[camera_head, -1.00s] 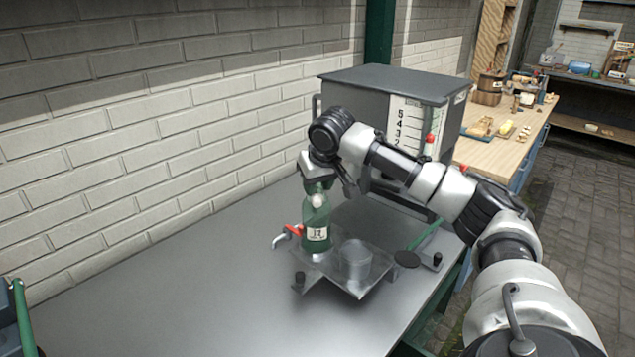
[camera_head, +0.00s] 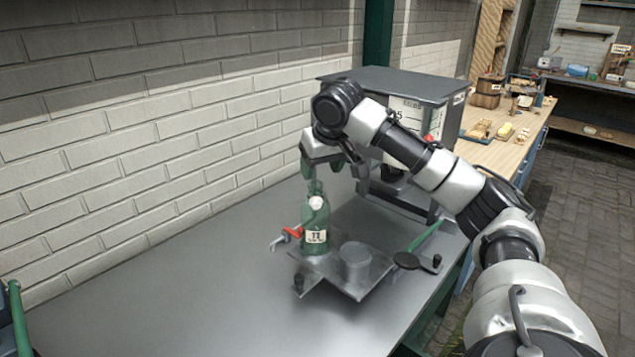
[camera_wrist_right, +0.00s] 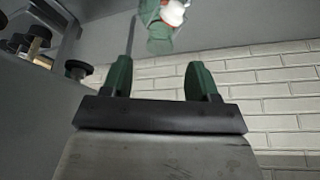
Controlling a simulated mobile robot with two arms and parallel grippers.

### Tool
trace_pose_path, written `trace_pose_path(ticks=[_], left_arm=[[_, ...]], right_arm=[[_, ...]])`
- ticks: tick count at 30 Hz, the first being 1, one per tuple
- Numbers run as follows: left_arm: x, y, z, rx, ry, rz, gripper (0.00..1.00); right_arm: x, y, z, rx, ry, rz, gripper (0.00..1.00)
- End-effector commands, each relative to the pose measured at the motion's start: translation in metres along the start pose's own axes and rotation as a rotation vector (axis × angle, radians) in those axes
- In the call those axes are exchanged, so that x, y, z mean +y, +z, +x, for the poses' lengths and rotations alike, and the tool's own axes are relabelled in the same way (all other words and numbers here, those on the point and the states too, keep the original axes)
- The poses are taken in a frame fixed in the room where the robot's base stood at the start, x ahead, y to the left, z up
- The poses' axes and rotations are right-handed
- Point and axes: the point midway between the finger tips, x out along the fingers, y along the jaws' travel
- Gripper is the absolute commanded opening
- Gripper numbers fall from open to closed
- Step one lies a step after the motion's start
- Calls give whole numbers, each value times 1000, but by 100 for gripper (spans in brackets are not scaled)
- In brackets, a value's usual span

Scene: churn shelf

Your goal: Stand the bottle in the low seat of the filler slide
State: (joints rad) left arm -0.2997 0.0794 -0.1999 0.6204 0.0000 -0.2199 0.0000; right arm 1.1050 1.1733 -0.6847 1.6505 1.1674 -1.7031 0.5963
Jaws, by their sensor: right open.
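The green bottle (camera_head: 315,226), with a white cap and a number label, stands upright on the left part of the grey slide plate (camera_head: 347,289). A grey cylindrical cup-like seat (camera_head: 355,262) is on the plate to the right of the bottle. Whether the bottle's base sits in a low seat is hidden from this angle. My right gripper (camera_head: 322,168) is open and empty above the bottle, clear of it. In the right wrist view the bottle (camera_wrist_right: 162,28) lies beyond the gripper's parted green fingers (camera_wrist_right: 160,78). My left gripper is not in view.
A red-handled tap or lever (camera_head: 291,232) is close to the bottle's left. A grey cabinet (camera_head: 430,88) with a number scale stands behind my right arm. The brick wall (camera_head: 170,130) runs along the back left.

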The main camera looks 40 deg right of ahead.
Motion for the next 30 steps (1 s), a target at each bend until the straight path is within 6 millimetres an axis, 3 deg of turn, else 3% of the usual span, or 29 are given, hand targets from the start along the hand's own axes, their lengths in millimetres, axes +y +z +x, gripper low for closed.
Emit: trace_pose_path(ticks=[3, 10, 30], left_arm=[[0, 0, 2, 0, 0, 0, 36], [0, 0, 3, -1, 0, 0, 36], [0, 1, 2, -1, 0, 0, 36]], right_arm=[[0, 0, -25, 3, -2, 0, 60], [0, 0, -52, 1, 0, 0, 60], [0, 0, -56, -1, 0, 0, 60]])
